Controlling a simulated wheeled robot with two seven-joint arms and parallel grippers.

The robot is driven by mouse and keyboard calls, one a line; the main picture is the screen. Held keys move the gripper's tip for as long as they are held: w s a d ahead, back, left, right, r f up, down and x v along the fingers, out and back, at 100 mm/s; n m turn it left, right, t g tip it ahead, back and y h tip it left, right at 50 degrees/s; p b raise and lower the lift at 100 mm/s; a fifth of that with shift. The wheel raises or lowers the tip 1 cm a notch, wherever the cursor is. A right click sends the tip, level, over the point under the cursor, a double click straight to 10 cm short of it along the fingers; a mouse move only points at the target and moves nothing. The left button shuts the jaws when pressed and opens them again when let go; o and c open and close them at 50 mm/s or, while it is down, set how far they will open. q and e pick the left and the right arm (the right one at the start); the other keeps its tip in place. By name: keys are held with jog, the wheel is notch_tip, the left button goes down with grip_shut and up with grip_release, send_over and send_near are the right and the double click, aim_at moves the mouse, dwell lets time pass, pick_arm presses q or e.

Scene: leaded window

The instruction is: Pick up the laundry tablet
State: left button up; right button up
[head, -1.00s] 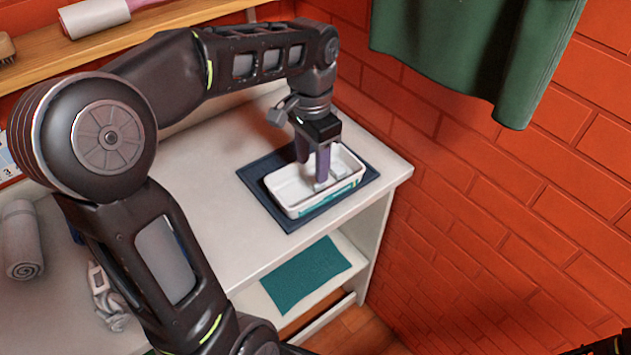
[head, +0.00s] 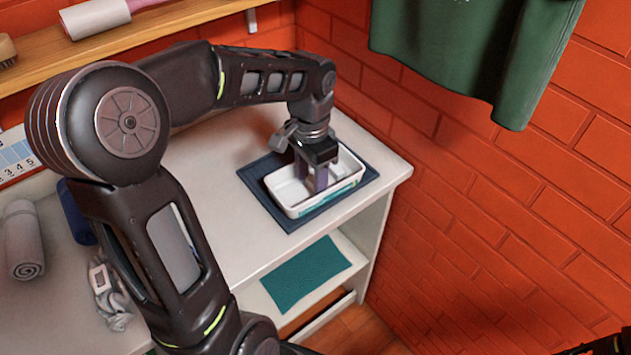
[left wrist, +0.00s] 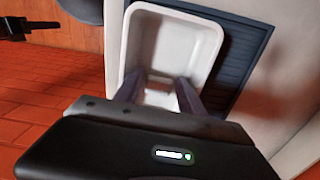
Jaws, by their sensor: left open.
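My left gripper (head: 318,186) points down into a white tray (head: 282,194) with a teal-marked side, its fingers apart. In the left wrist view both fingers (left wrist: 160,92) reach into the tray (left wrist: 207,42). A small pale block, which looks like the laundry tablet (left wrist: 160,99), shows between the fingers, partly hidden by the gripper body. I cannot tell whether the fingers touch it. In the head view the tablet is hidden behind the fingers. A dark part at the left of the wrist view may be my right gripper (left wrist: 28,27); its jaws are unclear.
The tray stands on a dark blue mat (head: 254,177) near the right end of the white counter (head: 205,225). A brick wall (head: 450,200) is close on the right. A green cloth (head: 470,50) hangs above. Rolled towels (head: 22,240) lie at the left.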

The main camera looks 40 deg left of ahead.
aim_at(312, 182)
pick_arm(q)
jog(key=shift+c, duration=0.6)
grip_shut()
jog(key=shift+r, duration=0.1)
notch_tip(312, 182, up, 10)
dwell(0.9)
